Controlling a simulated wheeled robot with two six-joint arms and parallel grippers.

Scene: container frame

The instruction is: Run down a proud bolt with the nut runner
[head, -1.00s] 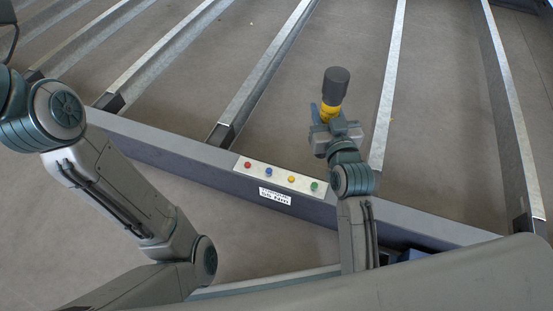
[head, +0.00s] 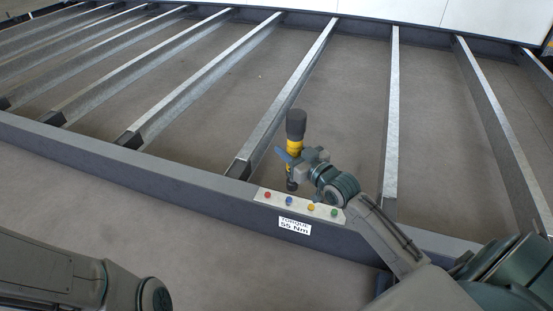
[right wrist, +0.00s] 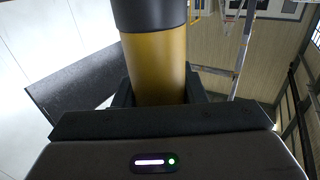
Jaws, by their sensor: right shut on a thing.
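The nut runner (head: 295,126) is a black and yellow tool, held upright with its dark lower end pointing down. My right gripper (head: 298,162) is shut around it, and its yellow body (right wrist: 157,68) fills the middle of the right wrist view. A pale plate (head: 300,204) on the near beam carries a red bolt (head: 267,195), a blue bolt (head: 289,200), a yellow bolt (head: 311,207) and a green bolt (head: 334,212). The tool's lower end shows just behind the blue bolt in the picture; its gap to the plate is unclear. My left gripper is out of view.
The dark near beam (head: 190,186) of the frame runs across the view and bears a "55 Nm" torque label (head: 295,226). Several metal crossbars (head: 290,92) run back from it, with open floor between them. A white wall (head: 390,10) stands behind.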

